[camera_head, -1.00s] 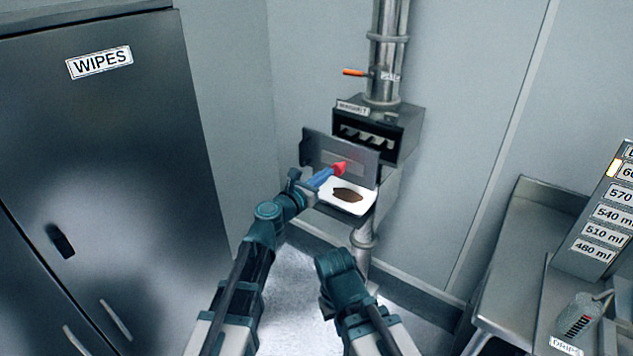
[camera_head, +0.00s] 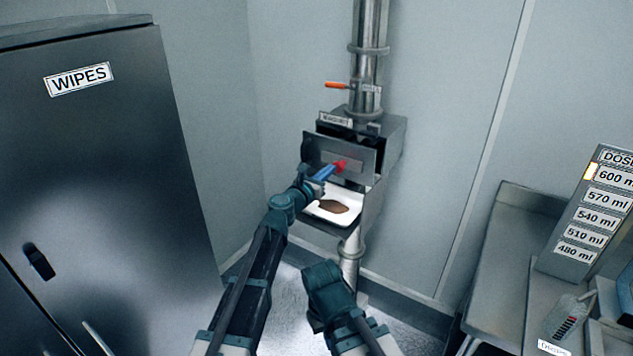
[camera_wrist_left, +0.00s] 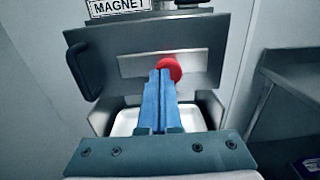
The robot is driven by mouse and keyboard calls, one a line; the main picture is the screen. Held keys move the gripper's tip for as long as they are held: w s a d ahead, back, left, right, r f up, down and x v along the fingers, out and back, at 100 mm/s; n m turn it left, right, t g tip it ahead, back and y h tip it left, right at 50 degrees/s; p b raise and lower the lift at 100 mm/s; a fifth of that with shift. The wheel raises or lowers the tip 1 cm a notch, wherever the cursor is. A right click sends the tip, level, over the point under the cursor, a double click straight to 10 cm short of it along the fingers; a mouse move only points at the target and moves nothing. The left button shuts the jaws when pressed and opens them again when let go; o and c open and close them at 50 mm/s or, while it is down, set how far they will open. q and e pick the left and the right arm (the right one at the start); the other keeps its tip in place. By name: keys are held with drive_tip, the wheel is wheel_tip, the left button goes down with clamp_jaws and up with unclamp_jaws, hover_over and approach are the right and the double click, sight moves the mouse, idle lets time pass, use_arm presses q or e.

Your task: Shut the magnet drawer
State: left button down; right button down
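The magnet drawer's grey front plate (camera_head: 358,156) stands a little out from its housing (camera_head: 392,135), with a dark gap above it. The plate fills the upper part of the left wrist view (camera_wrist_left: 200,35), with a dark handle (camera_wrist_left: 84,72) at its left. My left gripper (camera_head: 328,171) has its blue fingers together, pointing at the plate. A red round piece (camera_wrist_left: 170,68) sits at the fingertips, partly hidden behind them, against or very near the plate. I cannot tell whether the fingers hold it. My right arm shows low in the head view, but its gripper does not.
A white tray (camera_head: 348,217) with brown powder lies below the drawer. A pipe with an orange-handled valve (camera_head: 337,85) rises above. The wipes cabinet (camera_head: 110,150) stands left. A steel bench (camera_head: 500,270) with the dose board (camera_head: 588,220) is at right.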

sight(340, 160)
use_arm(q)
drive_tip(key=x, duration=0.7)
drive_tip(key=shift+w+r, duration=0.1)
